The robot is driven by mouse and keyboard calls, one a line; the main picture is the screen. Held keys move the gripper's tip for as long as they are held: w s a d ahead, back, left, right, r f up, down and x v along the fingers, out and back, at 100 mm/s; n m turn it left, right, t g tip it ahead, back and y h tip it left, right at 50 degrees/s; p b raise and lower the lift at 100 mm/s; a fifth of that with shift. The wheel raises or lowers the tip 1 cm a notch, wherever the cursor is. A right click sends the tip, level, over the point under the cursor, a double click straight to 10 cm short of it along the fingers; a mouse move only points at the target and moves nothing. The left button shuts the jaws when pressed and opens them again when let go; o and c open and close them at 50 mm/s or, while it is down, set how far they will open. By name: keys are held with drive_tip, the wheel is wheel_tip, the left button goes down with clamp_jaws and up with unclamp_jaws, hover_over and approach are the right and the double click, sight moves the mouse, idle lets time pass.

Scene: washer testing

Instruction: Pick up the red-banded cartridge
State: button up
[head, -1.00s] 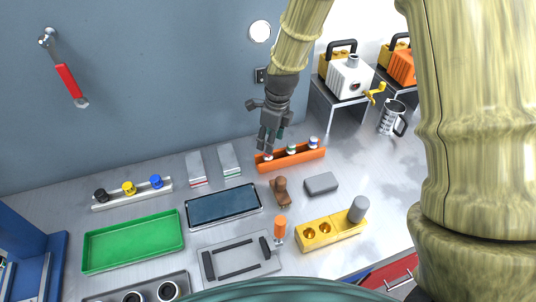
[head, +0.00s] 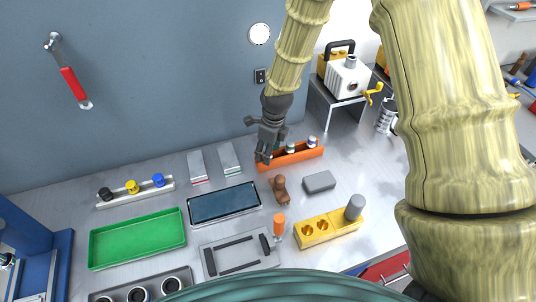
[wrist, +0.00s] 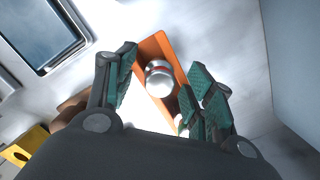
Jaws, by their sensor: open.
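An orange rack (head: 300,158) stands on the bench near the wall, holding small white cartridges. My gripper (head: 265,157) is at the rack's left end, pointing down, and hides the cartridge there in the head view. In the wrist view, a white cartridge with a thin reddish band (wrist: 159,83) stands in the rack (wrist: 152,48) between my open fingers (wrist: 163,68), with a gap on both sides. A second cartridge (wrist: 182,122) is mostly hidden by the right finger. In the head view, a green-marked cartridge (head: 290,148) and a blue-marked one (head: 312,141) stand farther right.
A brown wooden object (head: 279,189) and a grey block (head: 319,182) lie in front of the rack. A dark blue tray (head: 224,205) and two pale boxes (head: 229,158) are to the left. The wall (head: 160,80) is close behind.

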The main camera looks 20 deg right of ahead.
drive_tip(key=c, duration=1.1)
